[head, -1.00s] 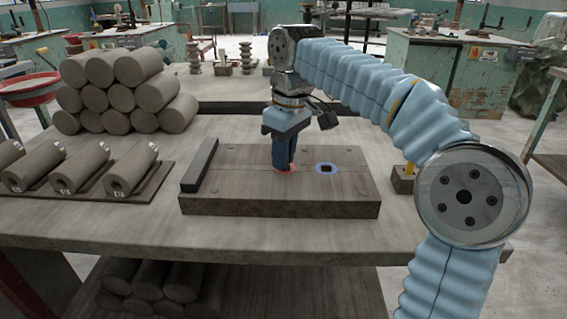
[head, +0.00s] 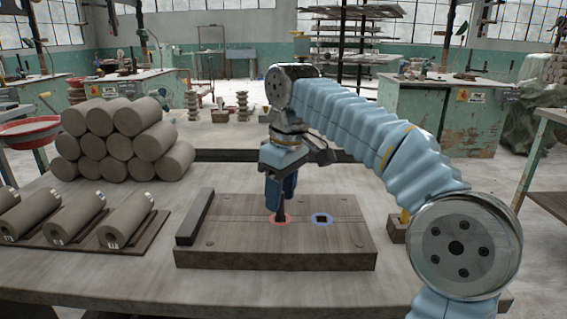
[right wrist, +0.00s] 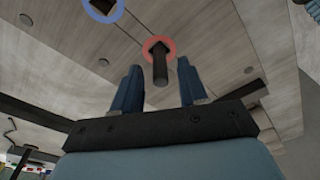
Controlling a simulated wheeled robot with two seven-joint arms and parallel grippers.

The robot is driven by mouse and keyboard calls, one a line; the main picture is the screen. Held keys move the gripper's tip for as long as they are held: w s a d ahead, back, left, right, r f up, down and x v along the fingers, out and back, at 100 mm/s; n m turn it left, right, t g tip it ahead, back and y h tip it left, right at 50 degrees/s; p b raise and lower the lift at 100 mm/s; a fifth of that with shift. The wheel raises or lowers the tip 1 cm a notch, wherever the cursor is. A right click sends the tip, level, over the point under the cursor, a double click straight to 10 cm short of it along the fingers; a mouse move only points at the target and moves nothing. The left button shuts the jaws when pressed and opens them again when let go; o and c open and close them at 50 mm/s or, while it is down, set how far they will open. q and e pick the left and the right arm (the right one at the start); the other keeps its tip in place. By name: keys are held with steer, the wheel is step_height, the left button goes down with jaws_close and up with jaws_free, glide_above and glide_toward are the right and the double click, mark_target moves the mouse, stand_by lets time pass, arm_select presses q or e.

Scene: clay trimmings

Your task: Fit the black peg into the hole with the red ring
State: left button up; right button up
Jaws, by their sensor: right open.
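The black peg (head: 280,208) stands upright on the wooden board (head: 350,261), inside the red ring (head: 288,219). The right wrist view also shows the peg (right wrist: 160,70) at the red ring (right wrist: 148,45), with its lower end in the ring's middle. How deep it sits is hidden. My right gripper (head: 281,194) is above the board, just over the peg. In the right wrist view its two blue fingers (right wrist: 160,88) are spread on either side of the peg, with gaps, touching nothing. My left gripper is out of view.
A blue ring (head: 330,219) with a dark square hole is right of the red ring. A dark bar (head: 195,217) lies along the board's left end. Clay cylinders (head: 120,140) are stacked at left, with several more on a rack (head: 155,228). The table right of the board is mostly clear.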

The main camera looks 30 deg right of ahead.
step_height(320, 180, up, 9)
steer(key=s+p, duration=0.1)
steer(key=p, duration=0.1)
steer(key=shift+d, duration=0.25)
